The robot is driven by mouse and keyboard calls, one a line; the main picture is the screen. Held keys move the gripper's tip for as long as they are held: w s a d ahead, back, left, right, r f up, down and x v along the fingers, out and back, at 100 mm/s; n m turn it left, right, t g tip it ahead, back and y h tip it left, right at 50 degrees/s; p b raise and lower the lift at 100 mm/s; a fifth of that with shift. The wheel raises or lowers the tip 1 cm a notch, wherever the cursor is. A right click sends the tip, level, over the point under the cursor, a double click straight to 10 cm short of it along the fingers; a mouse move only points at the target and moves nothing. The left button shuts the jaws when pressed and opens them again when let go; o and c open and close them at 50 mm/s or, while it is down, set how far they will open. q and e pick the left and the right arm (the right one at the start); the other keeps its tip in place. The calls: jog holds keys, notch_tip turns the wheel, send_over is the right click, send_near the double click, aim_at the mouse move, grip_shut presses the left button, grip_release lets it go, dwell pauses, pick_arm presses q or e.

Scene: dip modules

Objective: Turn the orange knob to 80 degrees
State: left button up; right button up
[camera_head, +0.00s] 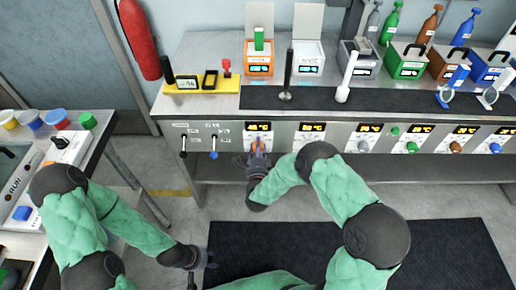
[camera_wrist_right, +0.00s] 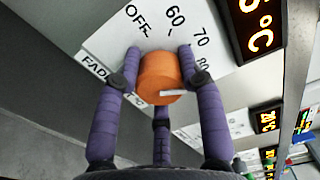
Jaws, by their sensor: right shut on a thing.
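The orange knob (camera_wrist_right: 160,72) sits on a white dial plate (camera_wrist_right: 95,47) marked OFF, 60, 70 and a partly covered 80. My right gripper (camera_wrist_right: 158,65) is shut on the knob, with purple fingers on its left and right sides and another below. A white mark shows on the knob's lower right edge; which number it points to I cannot tell. In the head view the right gripper (camera_head: 258,150) is at the leftmost dial panel, under a lit display (camera_head: 258,126), and mostly covers the knob. My left gripper (camera_head: 203,260) hangs low over the floor, away from the bench; its fingers are unclear.
More dial panels continue to the right, with green (camera_head: 412,147), brown (camera_head: 456,148) and blue (camera_head: 495,147) knobs. Two small levers (camera_head: 214,154) are left of the orange knob's panel. Devices and bottles stand on the bench above. A side table (camera_head: 97,150) is at left.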

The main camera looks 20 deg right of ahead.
jog(key=shift+d+m, duration=0.1)
jog(key=shift+m, duration=1.2)
jog(key=o, duration=1.2)
jog(key=shift+c, duration=0.2)
jog(key=v, duration=1.2)
